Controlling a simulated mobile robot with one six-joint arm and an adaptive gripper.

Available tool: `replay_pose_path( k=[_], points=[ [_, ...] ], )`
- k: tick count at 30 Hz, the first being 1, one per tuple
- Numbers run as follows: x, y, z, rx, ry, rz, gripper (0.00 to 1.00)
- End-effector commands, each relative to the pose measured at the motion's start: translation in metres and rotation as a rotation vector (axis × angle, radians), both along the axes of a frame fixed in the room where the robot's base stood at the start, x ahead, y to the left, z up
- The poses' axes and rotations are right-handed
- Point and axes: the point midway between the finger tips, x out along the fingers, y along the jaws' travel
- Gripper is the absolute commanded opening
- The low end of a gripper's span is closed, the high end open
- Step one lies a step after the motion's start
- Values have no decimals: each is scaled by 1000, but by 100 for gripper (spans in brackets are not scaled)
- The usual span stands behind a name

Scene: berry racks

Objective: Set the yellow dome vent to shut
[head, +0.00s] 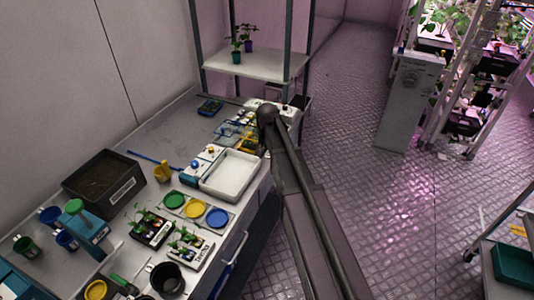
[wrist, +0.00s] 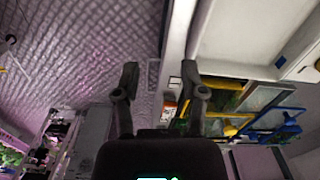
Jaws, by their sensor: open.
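My gripper (wrist: 160,74) is open and empty in the wrist view, its two dark fingers spread apart over the floor and the bench edge. In the head view my arm reaches over the bench's right side and hides the gripper. A yellow-edged tray or dome (wrist: 226,115) lies just right of the right finger in the wrist view, apart from it as far as I can tell.
A blue-edged tray or dome (wrist: 275,124) lies beside the yellow one. A white tray (head: 229,177) stands in front on the bench. A shelf rack (head: 257,66) with posts rises behind. Green, yellow and blue discs lie nearer.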

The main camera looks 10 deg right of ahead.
Motion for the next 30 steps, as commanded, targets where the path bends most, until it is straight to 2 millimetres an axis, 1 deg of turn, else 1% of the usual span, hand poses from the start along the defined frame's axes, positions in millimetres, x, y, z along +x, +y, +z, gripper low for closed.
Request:
replay_pose_path(
  k=[1,30],
  points=[
    [-4,0,-9,0,0,5,54],
    [-54,-3,-90,0,0,107,54]
  ],
)
